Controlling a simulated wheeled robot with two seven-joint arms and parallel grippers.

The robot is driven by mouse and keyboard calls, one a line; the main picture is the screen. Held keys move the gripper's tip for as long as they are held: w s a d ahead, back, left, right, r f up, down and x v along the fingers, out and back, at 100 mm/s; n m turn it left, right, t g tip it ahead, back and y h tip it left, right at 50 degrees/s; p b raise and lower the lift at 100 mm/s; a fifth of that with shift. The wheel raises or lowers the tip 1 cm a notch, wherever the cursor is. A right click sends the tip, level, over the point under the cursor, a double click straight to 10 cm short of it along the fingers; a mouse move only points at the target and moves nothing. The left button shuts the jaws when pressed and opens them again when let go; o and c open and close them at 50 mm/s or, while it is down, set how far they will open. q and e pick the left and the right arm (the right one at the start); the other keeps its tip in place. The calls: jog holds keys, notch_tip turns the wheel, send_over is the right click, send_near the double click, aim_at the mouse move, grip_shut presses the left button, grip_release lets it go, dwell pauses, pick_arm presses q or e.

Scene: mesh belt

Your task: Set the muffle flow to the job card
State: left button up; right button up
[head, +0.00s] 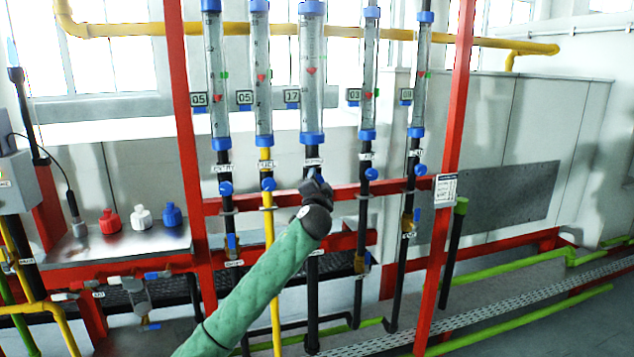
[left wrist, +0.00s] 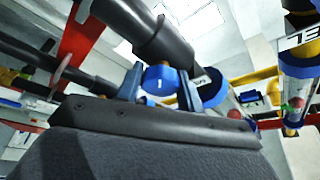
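Several upright glass flow tubes with blue end caps and red floats hang on a red frame. The middle, widest tube (head: 312,75) has a small display (head: 292,96) reading about 17; the label (head: 313,162) below it is too blurred to read surely. My left gripper (head: 314,186) is at the valve below this tube and hides its knob in the head view. In the left wrist view a blue knob (left wrist: 160,78) sits between the two blue fingertips (left wrist: 159,84); whether they press on it is unclear. A white printed card (head: 445,190) is on the right red post. My right gripper is out of view.
Blue knobs (head: 226,188) of the neighbouring tubes sit close on both sides, with pipes running down. Red crossbars (head: 345,191) pass beside my gripper. Red, white and blue caps (head: 141,217) stand on a metal shelf at left.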

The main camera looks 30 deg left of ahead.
pick_arm(q)
jog(key=o, duration=0.4)
jog(key=b+v, duration=0.1)
jog(key=v, duration=0.6)
jog(key=shift+s+d+f+b, duration=0.2)
jog(key=shift+s+b, duration=0.1)
jog(key=shift+b, duration=0.1)
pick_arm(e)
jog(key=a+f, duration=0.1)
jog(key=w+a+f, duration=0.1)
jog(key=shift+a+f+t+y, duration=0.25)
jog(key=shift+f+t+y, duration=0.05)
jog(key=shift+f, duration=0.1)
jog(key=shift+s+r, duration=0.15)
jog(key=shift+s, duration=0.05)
